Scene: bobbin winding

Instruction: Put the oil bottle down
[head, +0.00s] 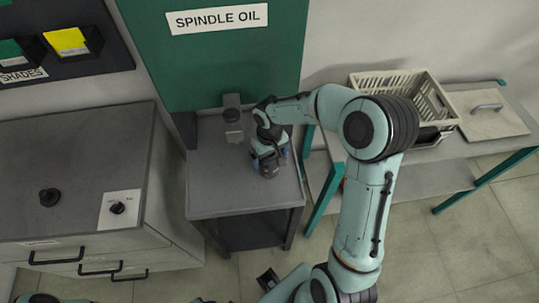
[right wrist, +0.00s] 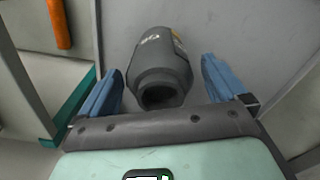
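The oil bottle (right wrist: 158,66) is dark grey with a label and a round opening at its top. In the right wrist view it stands between the blue fingers of my right gripper (right wrist: 162,88), with a narrow gap on each side. The gripper is open. In the head view my right gripper (head: 269,161) points down over the small grey table (head: 240,199) and largely covers the bottle (head: 269,172). I cannot make out the bottle's base. My left gripper does not show clearly in either view.
A grey fixture (head: 233,126) with a round dark top is at the back of the table, below a green "SPINDLE OIL" panel (head: 220,65). A grey cabinet (head: 75,175) is at the left. The table's front left is clear.

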